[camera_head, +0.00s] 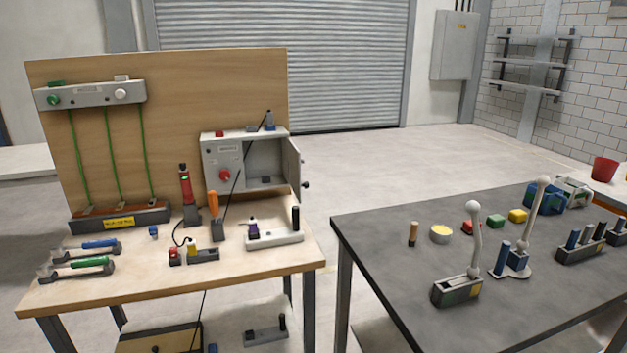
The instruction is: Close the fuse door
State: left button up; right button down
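The grey fuse box (222,157) stands at the back right of the wooden workbench, against the plywood backboard. Its fuse door (294,166) is open, swung out from the right edge of the box and seen nearly edge-on, with dark knobs on its outer side. The inside of the box shows as an open grey cavity with a small dark item at its bottom. A red knob sits on the closed panel left of the opening. Neither of my grippers shows in this view.
In front of the box stand an orange-handled tool (215,209) and a white block with a dark post (275,237). A red device (187,190) stands left of it. A dark table (370,260) with levers is at right. Floor right of the door is clear.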

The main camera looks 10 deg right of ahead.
aim_at(295, 163)
jog(key=k+l+u, duration=0.1)
jog(key=l, duration=0.3)
jog(key=k+l, duration=0.1)
jog(key=l, duration=0.25)
jog(key=k+l+u, duration=0.15)
jog(key=l, duration=0.25)
jog(key=l+u, duration=0.1)
jog(key=l, duration=0.3)
jog(key=k+l, duration=0.2)
jog(key=l, duration=0.15)
jog(key=k+l+u, duration=0.15)
jog(key=l, duration=0.2)
jog(key=k+l, duration=0.15)
jog(key=l, duration=0.2)
jog(key=i+j, duration=1.7)
jog(key=k+j+u, duration=0.05)
jog(key=j, duration=0.1)
